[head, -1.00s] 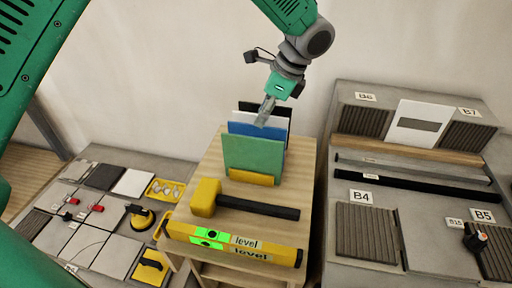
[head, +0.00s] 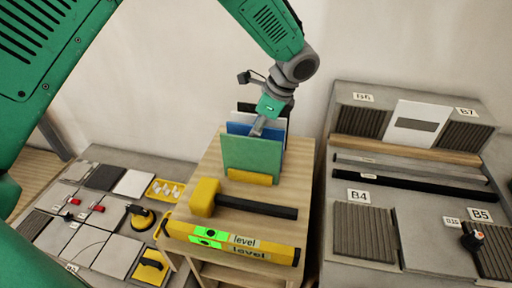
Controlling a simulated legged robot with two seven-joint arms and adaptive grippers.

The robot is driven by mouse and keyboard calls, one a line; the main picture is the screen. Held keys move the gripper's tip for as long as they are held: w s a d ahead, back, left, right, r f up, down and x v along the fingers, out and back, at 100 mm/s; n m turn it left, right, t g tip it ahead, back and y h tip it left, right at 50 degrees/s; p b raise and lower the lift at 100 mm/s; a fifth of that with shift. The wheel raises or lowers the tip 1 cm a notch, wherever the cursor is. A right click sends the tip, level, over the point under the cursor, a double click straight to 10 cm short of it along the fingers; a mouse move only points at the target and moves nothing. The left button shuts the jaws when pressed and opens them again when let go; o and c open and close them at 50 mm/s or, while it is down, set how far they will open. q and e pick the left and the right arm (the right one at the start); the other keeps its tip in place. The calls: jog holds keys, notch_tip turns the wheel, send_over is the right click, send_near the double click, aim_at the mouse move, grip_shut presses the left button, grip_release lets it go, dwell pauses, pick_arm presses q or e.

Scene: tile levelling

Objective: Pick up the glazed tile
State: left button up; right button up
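Several thin tiles stand upright one behind another in a yellow-fronted rack (head: 250,177) on the wooden stand. The front one is green (head: 251,158), behind it is a blue one (head: 239,128), and dark and white ones (head: 271,112) stand at the back. I cannot tell by look which one is the glazed tile. My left gripper (head: 258,127) points down from above, its fingertips at the top edges of the blue and green tiles. The fingers show nearly edge-on, so their opening and any contact are unclear. My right gripper is not in view.
A yellow-headed mallet (head: 245,204) and a yellow level (head: 230,243) lie on the wooden stand (head: 207,170) in front of the rack. A low grey bench (head: 110,230) with tiles and tools is left. A grey console (head: 375,185) with labelled panels stands right. A wall is behind.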

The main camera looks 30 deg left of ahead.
pick_arm(q)
jog(key=shift+a+f, duration=0.2)
jog(key=shift+a, duration=0.05)
dwell(0.3)
grip_shut()
jog(key=shift+d, duration=0.2)
jog(key=shift+r, duration=0.15)
